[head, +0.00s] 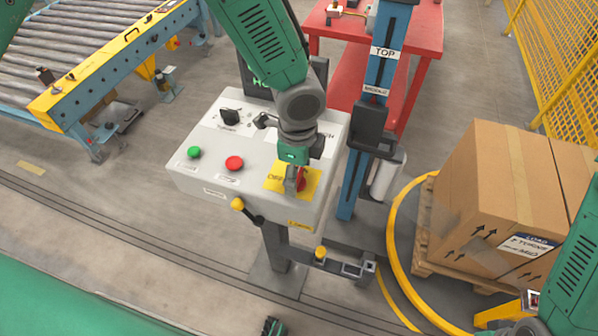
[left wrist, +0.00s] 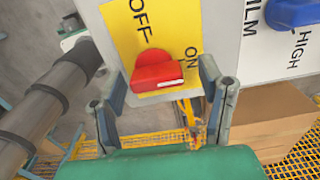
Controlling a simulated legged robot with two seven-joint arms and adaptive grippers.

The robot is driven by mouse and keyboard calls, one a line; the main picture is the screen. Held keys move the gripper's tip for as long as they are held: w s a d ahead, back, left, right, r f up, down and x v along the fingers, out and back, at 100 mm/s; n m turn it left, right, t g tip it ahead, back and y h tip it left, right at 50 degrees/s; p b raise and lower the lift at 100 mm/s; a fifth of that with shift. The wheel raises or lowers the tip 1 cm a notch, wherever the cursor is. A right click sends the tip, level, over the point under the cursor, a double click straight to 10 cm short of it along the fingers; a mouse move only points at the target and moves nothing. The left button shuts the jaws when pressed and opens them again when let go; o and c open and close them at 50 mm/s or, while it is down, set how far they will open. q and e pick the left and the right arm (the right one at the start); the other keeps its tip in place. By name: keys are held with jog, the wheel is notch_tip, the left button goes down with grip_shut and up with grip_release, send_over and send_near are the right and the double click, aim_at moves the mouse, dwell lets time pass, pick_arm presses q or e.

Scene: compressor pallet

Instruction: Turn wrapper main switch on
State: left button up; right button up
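The red main switch knob (left wrist: 157,72) sits on a yellow plate (left wrist: 120,30) marked OFF and ON. The plate also shows in the head view (head: 275,181), at the lower right corner of the grey control panel (head: 215,172). My left gripper (head: 294,182) reaches down from above, over the knob and partly hiding it. In the left wrist view, its two fingers (left wrist: 160,98) are spread either side of the knob, with gaps visible. I cannot tell which label the knob points to. My right arm is at the lower right; its gripper is not in view.
The panel also bears a green button (head: 194,152), a red button (head: 234,163) and black knobs. A blue mast (head: 352,185) rises to the right. Boxes (head: 505,190) stand on a pallet; a roller conveyor (head: 85,65) is at left.

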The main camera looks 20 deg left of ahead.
pick_arm(q)
jog(key=shift+r, duration=0.15)
notch_tip(320, 180, up, 12)
jog(key=shift+f, duration=0.25)
dwell(0.3)
dwell(0.4)
